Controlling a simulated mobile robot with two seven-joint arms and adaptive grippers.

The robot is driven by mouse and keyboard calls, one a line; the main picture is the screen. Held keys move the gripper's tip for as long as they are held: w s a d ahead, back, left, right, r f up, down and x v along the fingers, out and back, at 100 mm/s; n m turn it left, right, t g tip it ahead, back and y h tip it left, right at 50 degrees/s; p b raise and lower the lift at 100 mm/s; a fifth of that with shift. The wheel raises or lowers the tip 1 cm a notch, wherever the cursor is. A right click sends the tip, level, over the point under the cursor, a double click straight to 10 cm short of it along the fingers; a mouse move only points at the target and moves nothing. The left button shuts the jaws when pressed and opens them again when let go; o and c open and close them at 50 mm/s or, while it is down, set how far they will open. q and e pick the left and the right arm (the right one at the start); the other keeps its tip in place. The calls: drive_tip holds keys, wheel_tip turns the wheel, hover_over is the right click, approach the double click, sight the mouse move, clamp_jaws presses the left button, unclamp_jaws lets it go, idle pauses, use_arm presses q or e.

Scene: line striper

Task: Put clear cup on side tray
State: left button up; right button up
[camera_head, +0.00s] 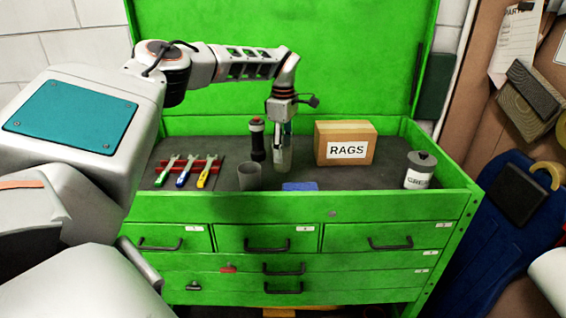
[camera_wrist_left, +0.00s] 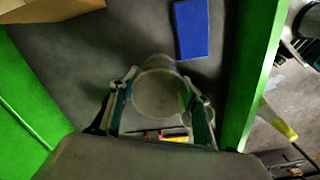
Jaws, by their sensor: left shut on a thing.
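The clear cup (camera_head: 283,157) is a see-through, upright cylinder over the green chest's dark top, left of the RAGS box. My left gripper (camera_head: 281,127) points down and is shut on the cup's upper part. In the left wrist view the clear cup's round outline (camera_wrist_left: 158,93) sits between the two fingers of my left gripper (camera_wrist_left: 160,118). I cannot tell whether its base touches the chest top. I cannot make out a side tray in either view. My right gripper is not in view.
A grey cup (camera_head: 249,177) and black flashlight (camera_head: 257,139) stand close left of the clear cup. Wrenches (camera_head: 183,171) lie further left. The RAGS box (camera_head: 345,143), blue sponge (camera_head: 300,187) and grease can (camera_head: 420,170) are to the right. Raised green edges (camera_head: 330,204) surround the top.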

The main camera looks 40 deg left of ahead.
use_arm(q)
drive_tip(key=shift+f, duration=2.35)
drive_tip(key=o, duration=1.1)
